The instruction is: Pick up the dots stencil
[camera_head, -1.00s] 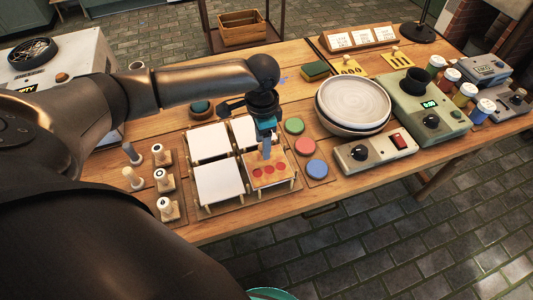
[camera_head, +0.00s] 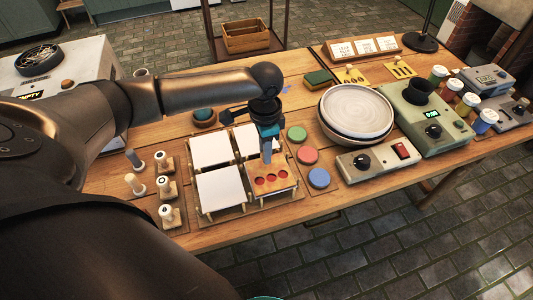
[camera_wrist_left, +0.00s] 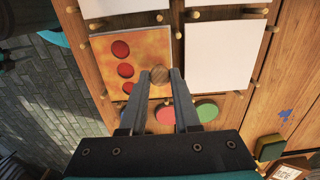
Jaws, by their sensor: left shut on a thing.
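The dots stencil (camera_head: 284,183) is a small orange plate with a row of three round holes showing red. It is at the front right of the group of four square card stands, on or just above its stand; I cannot tell which. In the left wrist view the stencil (camera_wrist_left: 149,48) fills the upper left, with its round wooden knob (camera_wrist_left: 160,75) between my fingertips. My left gripper (camera_head: 267,160) points down, shut on that knob; it also shows in the left wrist view (camera_wrist_left: 160,85).
White cards (camera_head: 220,188) fill the other stands. Green, red and blue (camera_head: 319,178) discs lie to the right. Stacked pale plates (camera_head: 357,110) and a switch box (camera_head: 378,159) stand farther right. Two yellow stencils (camera_head: 400,68) lie at the back.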

